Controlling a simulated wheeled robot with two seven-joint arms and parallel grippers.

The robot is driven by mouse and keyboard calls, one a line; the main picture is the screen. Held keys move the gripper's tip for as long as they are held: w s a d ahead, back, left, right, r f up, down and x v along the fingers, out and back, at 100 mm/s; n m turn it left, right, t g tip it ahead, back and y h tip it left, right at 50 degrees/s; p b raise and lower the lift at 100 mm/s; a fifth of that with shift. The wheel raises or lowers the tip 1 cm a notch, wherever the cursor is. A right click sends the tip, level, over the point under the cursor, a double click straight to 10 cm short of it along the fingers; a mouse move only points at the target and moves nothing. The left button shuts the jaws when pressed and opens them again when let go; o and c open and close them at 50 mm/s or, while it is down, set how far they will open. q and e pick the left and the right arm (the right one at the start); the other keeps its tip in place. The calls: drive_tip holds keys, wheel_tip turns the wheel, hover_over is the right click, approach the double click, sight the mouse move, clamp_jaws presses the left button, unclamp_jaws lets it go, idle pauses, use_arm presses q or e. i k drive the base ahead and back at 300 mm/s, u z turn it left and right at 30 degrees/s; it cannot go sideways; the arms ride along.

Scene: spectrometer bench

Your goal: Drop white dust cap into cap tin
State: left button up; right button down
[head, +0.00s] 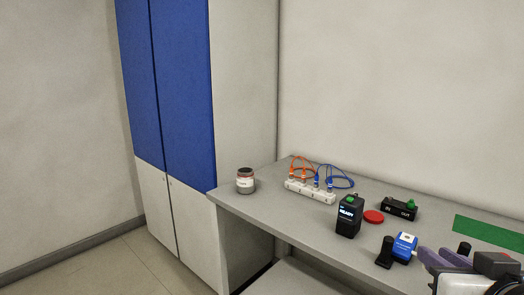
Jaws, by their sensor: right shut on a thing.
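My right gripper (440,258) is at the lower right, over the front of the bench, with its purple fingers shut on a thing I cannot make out. No white dust cap can be told apart in this view. A grey tin (245,181) with a white and red label stands at the bench's far left corner, well away from the gripper. My left gripper is not in view.
A white strip (310,192) with orange and blue cables stands at the back. A black READY device (348,216), a black IN/OUT box (401,208), a blue and white device (404,247) and a green mat (488,232) are on the bench (270,212). A blue and white cabinet (183,70) adjoins the left end.

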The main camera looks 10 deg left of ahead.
sight(247, 191)
drive_tip(key=u, duration=0.65)
drive_tip(key=i, duration=0.4)
drive_tip(key=u, duration=0.9)
drive_tip(key=i, duration=1.1)
drive_tip(key=z, duration=0.7)
drive_tip(key=i, duration=0.7)
drive_tip(key=z, duration=0.75)
